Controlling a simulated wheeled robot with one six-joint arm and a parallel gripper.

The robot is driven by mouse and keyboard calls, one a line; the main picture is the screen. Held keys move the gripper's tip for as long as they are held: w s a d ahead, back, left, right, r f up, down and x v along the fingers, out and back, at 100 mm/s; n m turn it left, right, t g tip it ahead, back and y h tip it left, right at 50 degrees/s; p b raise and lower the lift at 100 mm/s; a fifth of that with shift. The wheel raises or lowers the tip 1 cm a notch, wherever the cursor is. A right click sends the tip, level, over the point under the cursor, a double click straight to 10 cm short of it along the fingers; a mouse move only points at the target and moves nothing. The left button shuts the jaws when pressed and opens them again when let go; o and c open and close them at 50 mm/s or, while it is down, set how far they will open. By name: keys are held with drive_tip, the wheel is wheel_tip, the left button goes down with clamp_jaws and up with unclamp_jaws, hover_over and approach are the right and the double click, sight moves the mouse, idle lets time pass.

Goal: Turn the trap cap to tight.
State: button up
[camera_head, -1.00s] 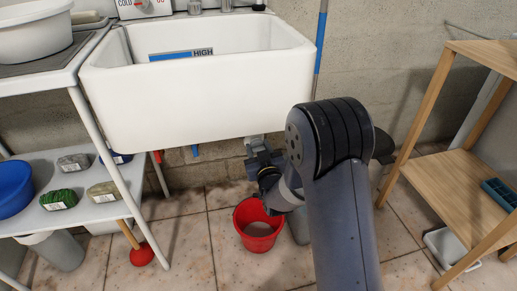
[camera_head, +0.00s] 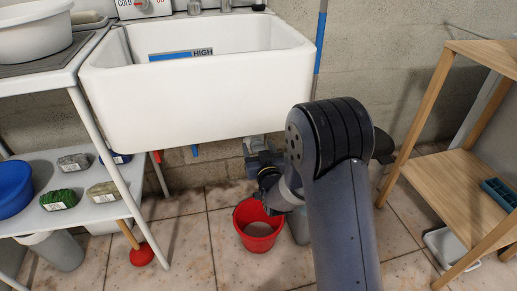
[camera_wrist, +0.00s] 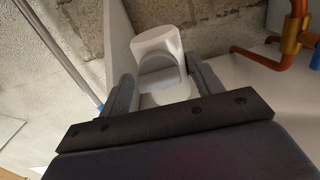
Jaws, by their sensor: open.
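The trap cap (camera_wrist: 160,78) is a pale, rounded piece with a raised flat grip across it, seen in the wrist view. My gripper (camera_wrist: 160,72) is open, with one finger on each side of the cap. Whether either finger touches it I cannot tell. In the head view my gripper (camera_head: 256,158) is beneath the white sink (camera_head: 200,110), just under a grey drain fitting (camera_head: 255,141). The cap is hidden there by my gripper and arm. No tight marking can be read.
A red bucket (camera_head: 258,244) stands on the floor below my gripper. A wooden shelf (camera_head: 450,165) stands at right, a white shelf unit (camera_head: 95,217) at left. Copper pipes (camera_wrist: 275,45) run right of the cap in the wrist view. Open floor lies in front.

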drive_tip(key=p+v, duration=0.2)
drive_tip(key=v, duration=0.9)
drive_tip(key=shift+w, duration=0.15)
drive_tip(key=b+x, duration=0.2)
drive_tip(key=x, duration=0.8)
drive_tip(key=shift+w+a, duration=0.2)
drive_tip(key=shift+w, duration=0.2)
drive_tip(key=shift+n, duration=0.6)
drive_tip(key=shift+s, duration=0.1)
